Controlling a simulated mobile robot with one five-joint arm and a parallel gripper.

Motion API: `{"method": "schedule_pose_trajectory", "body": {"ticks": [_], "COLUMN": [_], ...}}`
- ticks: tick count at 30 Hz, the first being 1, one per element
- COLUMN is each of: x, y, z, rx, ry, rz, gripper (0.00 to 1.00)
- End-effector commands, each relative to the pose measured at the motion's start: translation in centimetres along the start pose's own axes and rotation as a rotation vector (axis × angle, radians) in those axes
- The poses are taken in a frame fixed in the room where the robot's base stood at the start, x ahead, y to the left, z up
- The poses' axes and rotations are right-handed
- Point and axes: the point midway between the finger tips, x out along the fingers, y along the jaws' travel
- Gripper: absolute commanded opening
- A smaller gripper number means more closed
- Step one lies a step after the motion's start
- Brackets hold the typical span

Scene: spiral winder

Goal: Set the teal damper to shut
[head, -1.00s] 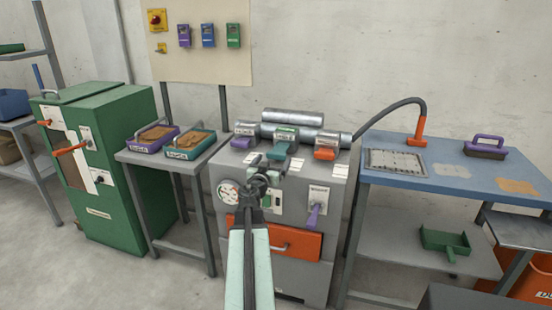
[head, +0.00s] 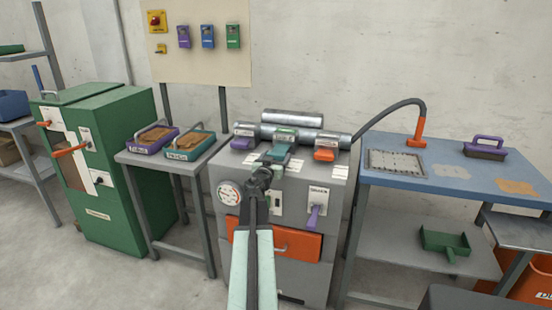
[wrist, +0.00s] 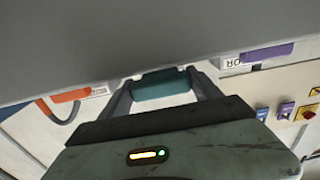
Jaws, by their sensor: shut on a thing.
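The teal damper (head: 281,151) is the middle one of three dampers on the pipe at the top of the grey machine (head: 230,172). Its handle points forward and slopes down toward me. My gripper (head: 266,167) is at the front end of this handle. In the wrist view, the teal handle (wrist: 162,85) lies between the two fingertips of my gripper (wrist: 160,88), which is shut on it. The arm hides part of the machine's front. The damper's position marks are too small to read.
A purple damper (head: 243,144) stands left of the teal one and an orange damper (head: 325,155) right of it, both close. A purple lever (head: 314,216) and an orange drawer (head: 302,246) are on the machine's front. A blue-topped table (head: 440,178) stands at the right.

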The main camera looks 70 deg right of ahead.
Motion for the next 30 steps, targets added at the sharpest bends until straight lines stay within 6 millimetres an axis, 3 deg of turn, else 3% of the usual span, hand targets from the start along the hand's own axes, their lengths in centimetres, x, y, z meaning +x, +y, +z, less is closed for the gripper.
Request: {"method": "schedule_pose_trajectory", "body": {"ticks": [9,17,18,20,30], "x": [5.5,5.6,5.6,5.6,5.4], "y": [-0.1,0.0,-0.1,0.0,-0.1], "z": [0.0,-0.1,-0.1,-0.1,0.0], "rx": [0.000,0.000,0.000,0.000,0.000], "ry": [0.000,0.000,0.000,0.000,0.000], "rz": [0.001,0.000,0.000,0.000,-0.001], "gripper": [0.00,0.00,0.75,0.92,0.95]}}
